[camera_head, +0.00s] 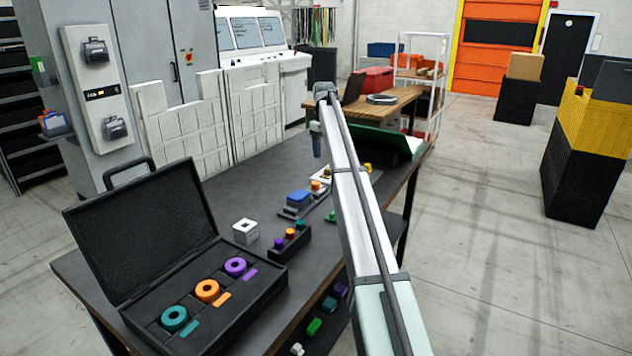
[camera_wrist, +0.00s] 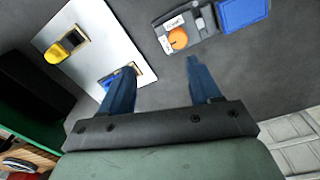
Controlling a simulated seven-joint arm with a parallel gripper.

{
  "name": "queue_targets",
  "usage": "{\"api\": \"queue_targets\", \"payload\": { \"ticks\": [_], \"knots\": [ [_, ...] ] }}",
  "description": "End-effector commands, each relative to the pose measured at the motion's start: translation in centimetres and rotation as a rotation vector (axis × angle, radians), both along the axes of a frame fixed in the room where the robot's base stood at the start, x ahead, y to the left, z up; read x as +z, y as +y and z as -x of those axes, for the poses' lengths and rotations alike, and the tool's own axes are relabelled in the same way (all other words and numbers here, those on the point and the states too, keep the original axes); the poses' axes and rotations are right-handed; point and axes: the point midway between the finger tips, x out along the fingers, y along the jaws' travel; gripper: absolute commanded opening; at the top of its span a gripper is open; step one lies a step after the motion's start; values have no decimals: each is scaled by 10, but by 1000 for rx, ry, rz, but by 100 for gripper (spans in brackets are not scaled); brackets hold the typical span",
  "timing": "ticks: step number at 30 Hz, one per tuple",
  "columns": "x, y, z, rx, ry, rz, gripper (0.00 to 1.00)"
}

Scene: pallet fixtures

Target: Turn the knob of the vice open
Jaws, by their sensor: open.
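What looks like the vice is a grey fixture (camera_wrist: 203,25) with a round orange knob (camera_wrist: 178,39) and a blue block (camera_wrist: 240,13), at the top right of the wrist view. In the head view, the blue block (camera_head: 298,196) and orange knob (camera_head: 316,185) show on the table, left of my arm. My gripper (camera_wrist: 160,80) is open, with nothing between its two blue fingers. The knob lies beyond the fingertips in the wrist view, not touched. In the head view my gripper (camera_head: 317,150) points down above the table, farther back than the knob.
A white plate (camera_wrist: 82,25) with a yellow part (camera_wrist: 64,47) lies left of the fixture; one finger overlaps its blue part. A black case (camera_head: 245,312) with coloured rings stands open at the front left. A peg block (camera_head: 290,243) and white cube (camera_head: 245,231) stand nearby.

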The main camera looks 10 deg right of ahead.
Motion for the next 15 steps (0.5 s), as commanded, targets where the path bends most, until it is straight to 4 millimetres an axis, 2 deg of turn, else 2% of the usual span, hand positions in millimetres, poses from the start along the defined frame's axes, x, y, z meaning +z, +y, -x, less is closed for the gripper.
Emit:
{"api": "queue_targets", "payload": {
  "ticks": [1, 3, 7, 11, 15],
  "knots": [
    [6, 14, -1, 23, 13, -8, 63],
    [9, 25, 0, 42, 26, -15, 63],
    [7, 32, 2, 54, 35, -20, 63],
    [-7, 31, 3, 53, 35, -20, 63],
    [-30, 31, 3, 53, 36, -20, 63]
  ]
}}
